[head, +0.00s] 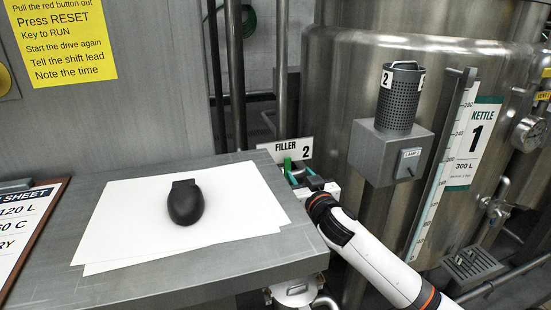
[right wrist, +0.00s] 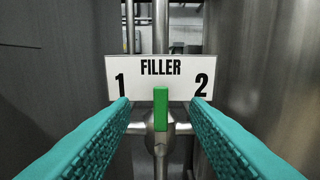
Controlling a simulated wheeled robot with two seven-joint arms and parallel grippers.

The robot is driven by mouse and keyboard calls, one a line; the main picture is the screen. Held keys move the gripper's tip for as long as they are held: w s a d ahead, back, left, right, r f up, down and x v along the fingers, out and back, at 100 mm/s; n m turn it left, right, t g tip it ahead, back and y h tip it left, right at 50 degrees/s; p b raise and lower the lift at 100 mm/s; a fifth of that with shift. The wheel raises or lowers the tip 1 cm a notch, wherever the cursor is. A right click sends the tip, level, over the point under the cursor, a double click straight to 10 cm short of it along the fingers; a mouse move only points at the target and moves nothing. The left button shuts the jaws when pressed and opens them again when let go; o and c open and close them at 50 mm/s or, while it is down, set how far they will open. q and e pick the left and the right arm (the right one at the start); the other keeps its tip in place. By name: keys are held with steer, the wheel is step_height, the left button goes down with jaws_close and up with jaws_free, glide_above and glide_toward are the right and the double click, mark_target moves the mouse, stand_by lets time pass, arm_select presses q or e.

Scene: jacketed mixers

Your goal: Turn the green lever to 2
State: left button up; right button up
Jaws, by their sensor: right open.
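The green lever (right wrist: 161,109) stands upright in the right wrist view, midway between the 1 and the 2 of the FILLER sign (right wrist: 153,72). It sits on a metal valve body (right wrist: 160,138). In the head view the lever (head: 288,164) shows small, just below the FILLER sign (head: 285,149), whose 1 is hidden there. My right gripper (right wrist: 162,103) is open, with one teal finger on each side of the lever and a visible gap to both. In the head view my right gripper (head: 299,173) is at the lever, partly hiding the valve. My left gripper is not in view.
A grey table (head: 235,262) with white paper (head: 125,215) and a black object (head: 185,202) stands left of the valve. A steel kettle (head: 450,60) and a grey lamp box (head: 390,150) stand to the right. Vertical pipes (head: 235,80) rise behind.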

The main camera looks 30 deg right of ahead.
mark_target(288, 158)
steer(key=x, duration=1)
steer(key=shift+w, duration=0.3)
jaws_close()
